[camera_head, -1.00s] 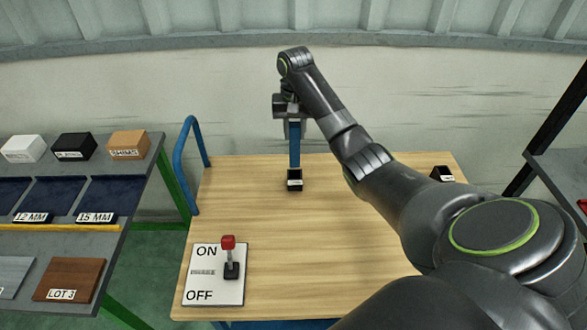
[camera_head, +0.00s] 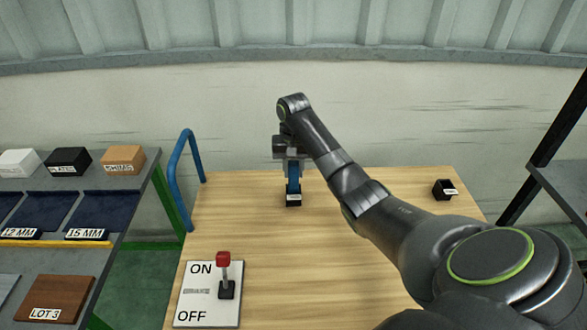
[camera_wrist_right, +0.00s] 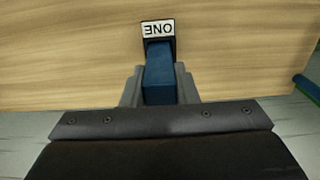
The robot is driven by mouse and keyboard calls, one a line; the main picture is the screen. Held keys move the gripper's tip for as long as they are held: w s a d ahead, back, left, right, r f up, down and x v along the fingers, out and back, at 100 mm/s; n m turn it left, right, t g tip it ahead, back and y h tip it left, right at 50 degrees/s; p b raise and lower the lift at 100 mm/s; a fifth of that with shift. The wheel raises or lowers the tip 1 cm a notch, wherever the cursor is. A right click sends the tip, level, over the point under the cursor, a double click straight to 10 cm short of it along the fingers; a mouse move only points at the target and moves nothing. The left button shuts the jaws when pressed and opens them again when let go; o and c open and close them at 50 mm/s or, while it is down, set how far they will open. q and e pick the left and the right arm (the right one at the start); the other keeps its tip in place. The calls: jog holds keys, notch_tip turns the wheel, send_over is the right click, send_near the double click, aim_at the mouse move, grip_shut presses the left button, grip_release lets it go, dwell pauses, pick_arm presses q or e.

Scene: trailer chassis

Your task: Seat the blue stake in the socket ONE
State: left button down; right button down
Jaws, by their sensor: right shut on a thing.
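The blue stake (camera_head: 293,177) stands upright at the back middle of the wooden table, with its lower end at the black socket ONE (camera_head: 293,201). In the right wrist view the stake (camera_wrist_right: 158,75) runs down to the socket, whose label ONE (camera_wrist_right: 158,28) shows upside down. The stake's foot appears to be inside the socket's opening, but how deep it sits is hidden. My right gripper (camera_head: 292,160) is shut on the stake's upper part, above the socket. My left gripper is not in view.
A second black socket (camera_head: 443,189) stands at the table's right, its label too small to read. A lever with a red knob (camera_head: 223,259) stands on an ON/OFF plate at the front left. A shelf with boxes and blue bins is at the left. The middle of the table (camera_head: 300,270) is clear.

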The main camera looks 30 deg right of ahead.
jog(key=c, duration=1.1)
grip_release()
jog(key=shift+f, duration=0.1)
jog(key=shift+r, duration=0.35)
notch_tip(320, 180, up, 5)
jog(key=shift+w, duration=0.1)
notch_tip(320, 180, up, 4)
jog(key=p, duration=0.5)
jog(key=shift+r, duration=0.2)
jog(key=shift+r+p, duration=1.1)
jog(key=shift+r, duration=0.05)
jog(key=shift+f, duration=0.1)
